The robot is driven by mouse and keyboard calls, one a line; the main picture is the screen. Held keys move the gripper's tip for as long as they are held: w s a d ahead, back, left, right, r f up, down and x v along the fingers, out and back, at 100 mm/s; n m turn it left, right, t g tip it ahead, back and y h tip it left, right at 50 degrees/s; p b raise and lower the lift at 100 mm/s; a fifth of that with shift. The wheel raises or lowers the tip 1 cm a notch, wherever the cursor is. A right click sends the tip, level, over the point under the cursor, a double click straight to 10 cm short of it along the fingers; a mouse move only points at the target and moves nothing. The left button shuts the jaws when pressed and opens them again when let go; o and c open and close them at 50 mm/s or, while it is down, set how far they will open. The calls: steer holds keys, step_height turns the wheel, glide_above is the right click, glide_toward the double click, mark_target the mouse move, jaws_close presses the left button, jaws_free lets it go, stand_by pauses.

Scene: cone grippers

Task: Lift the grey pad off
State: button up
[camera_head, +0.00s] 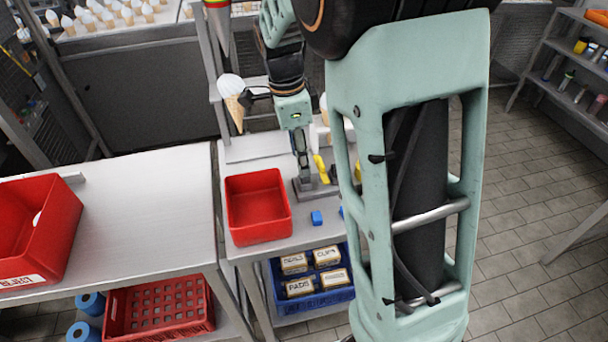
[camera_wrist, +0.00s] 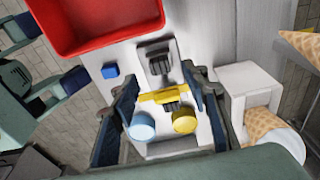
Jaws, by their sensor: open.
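A dark grey ridged piece (camera_wrist: 157,58) stands on the pale plate in the wrist view, just past my fingertips. A smaller dark grey piece (camera_wrist: 172,106) lies by a yellow bar (camera_wrist: 160,97). I cannot tell which is the grey pad. A light blue round part (camera_wrist: 142,127) and a yellow round part (camera_wrist: 184,122) lie between my fingers. My gripper (camera_wrist: 160,86) is open, one finger on each side of these parts. In the head view my gripper (camera_head: 302,172) points down over a grey base (camera_head: 328,191); its fingers overlap there.
A red bin (camera_head: 286,209) and a blue block (camera_head: 316,218) are beside the base; the block also shows in the wrist view (camera_wrist: 110,71). A cone (camera_wrist: 246,124) stands close on the right. A blue crate (camera_head: 316,301) with labelled boxes is below. The left table is mostly bare.

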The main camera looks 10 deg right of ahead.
steer(key=f, duration=0.4)
steer(key=shift+d+f, duration=0.35)
steer(key=shift+d, duration=0.05)
steer(key=c, duration=0.9)
